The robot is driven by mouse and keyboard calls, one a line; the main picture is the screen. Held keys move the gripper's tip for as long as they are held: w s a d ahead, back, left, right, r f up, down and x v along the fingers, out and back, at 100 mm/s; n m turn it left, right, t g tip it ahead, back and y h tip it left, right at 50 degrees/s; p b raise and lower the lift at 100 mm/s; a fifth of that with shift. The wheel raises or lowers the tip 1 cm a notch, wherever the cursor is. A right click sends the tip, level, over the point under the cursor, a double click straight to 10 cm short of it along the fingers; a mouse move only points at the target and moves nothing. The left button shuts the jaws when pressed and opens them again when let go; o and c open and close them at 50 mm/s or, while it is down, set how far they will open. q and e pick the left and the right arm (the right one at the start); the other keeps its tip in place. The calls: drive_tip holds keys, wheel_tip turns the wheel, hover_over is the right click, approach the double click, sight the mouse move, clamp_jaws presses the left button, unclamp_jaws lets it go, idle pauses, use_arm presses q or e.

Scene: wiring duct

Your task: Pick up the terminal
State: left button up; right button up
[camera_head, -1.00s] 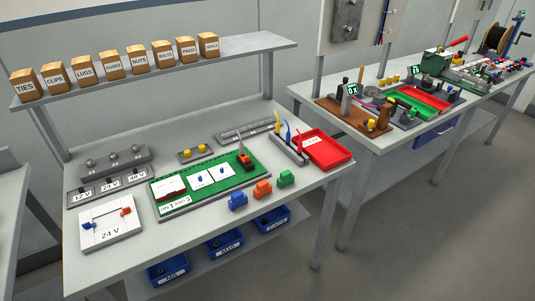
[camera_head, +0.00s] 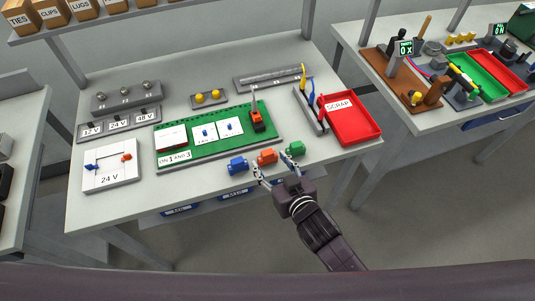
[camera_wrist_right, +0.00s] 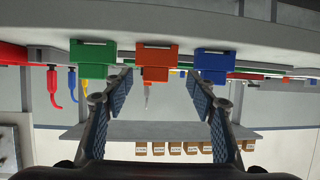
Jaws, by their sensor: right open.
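Three small terminals stand in a row near the bench's front edge: a blue one (camera_head: 237,166), an orange one (camera_head: 267,157) and a green one (camera_head: 295,149). My right gripper (camera_head: 270,167) is open and empty at the front edge, its fingers pointing at the row. In the right wrist view, the orange terminal (camera_wrist_right: 153,62) appears between the two open fingers (camera_wrist_right: 158,85). The green terminal (camera_wrist_right: 92,59) is left of them and the blue terminal (camera_wrist_right: 211,64) right. I cannot tell whether the fingertips reach past the orange terminal's sides. My left gripper is not in view.
A white 24 V panel (camera_head: 111,166) lies left.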

sight(269, 158)
drive_tip(key=x, duration=0.2)
drive_tip(key=p+x, duration=0.1)
drive_tip(key=x, duration=0.1)
drive_tip(key=shift+d+f, duration=0.2)
drive_tip(key=shift+d, duration=0.15)
drive_tip(key=shift+w+a+f, duration=0.25)
drive_tip(key=shift+w, duration=0.2)
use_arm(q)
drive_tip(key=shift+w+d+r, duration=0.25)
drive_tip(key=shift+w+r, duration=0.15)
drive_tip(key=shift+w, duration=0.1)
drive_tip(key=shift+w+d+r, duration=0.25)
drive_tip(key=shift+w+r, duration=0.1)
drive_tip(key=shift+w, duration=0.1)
use_arm(e)
drive_tip(key=shift+c, duration=0.2)
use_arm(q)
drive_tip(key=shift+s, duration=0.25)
use_arm(e)
drive_tip(key=c, duration=0.7)
